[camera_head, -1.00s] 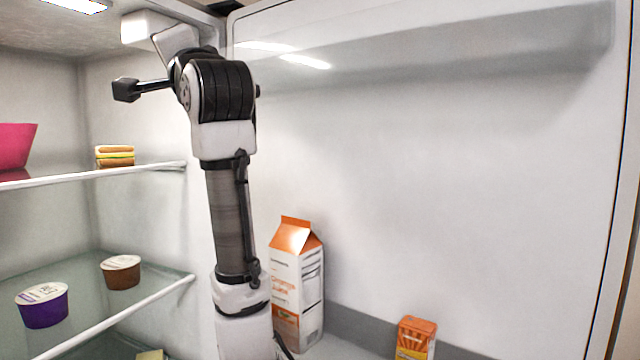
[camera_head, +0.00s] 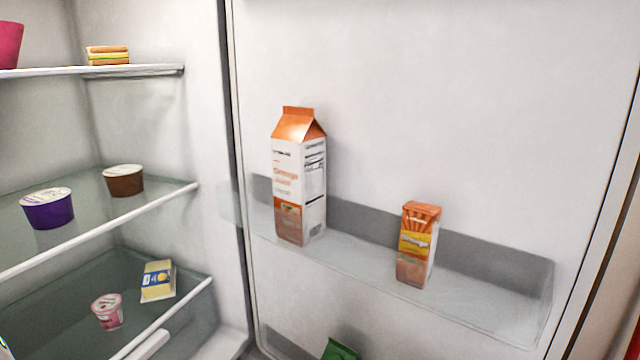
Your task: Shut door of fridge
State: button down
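The fridge door (camera_head: 450,110) stands open on the right of the head view, its white inner side facing me. Its outer edge runs down the far right of the picture. The fridge interior (camera_head: 150,110) with its shelves is open on the left, and the hinge-side gap runs between them. A door shelf holds an orange juice carton (camera_head: 300,180) and a smaller orange juice box (camera_head: 416,245), both upright. My gripper and arm are not in this view.
Glass shelves (camera_head: 90,195) hold a purple tub (camera_head: 47,208), a brown tub (camera_head: 123,181), a sandwich (camera_head: 107,56), a pink bowl (camera_head: 8,45), a yellow package (camera_head: 158,281) and a pink cup (camera_head: 108,311). A green item (camera_head: 339,350) shows low on the door.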

aim_at(519, 120)
jog(key=z, duration=1.4)
jog(key=l+z, duration=0.2)
jog(key=i+l+z, duration=0.2)
jog(key=l, duration=0.2)
jog(key=i+j, duration=0.15)
jog(key=j, duration=0.15)
jog(key=i+j, duration=0.1)
jog(key=j, duration=0.2)
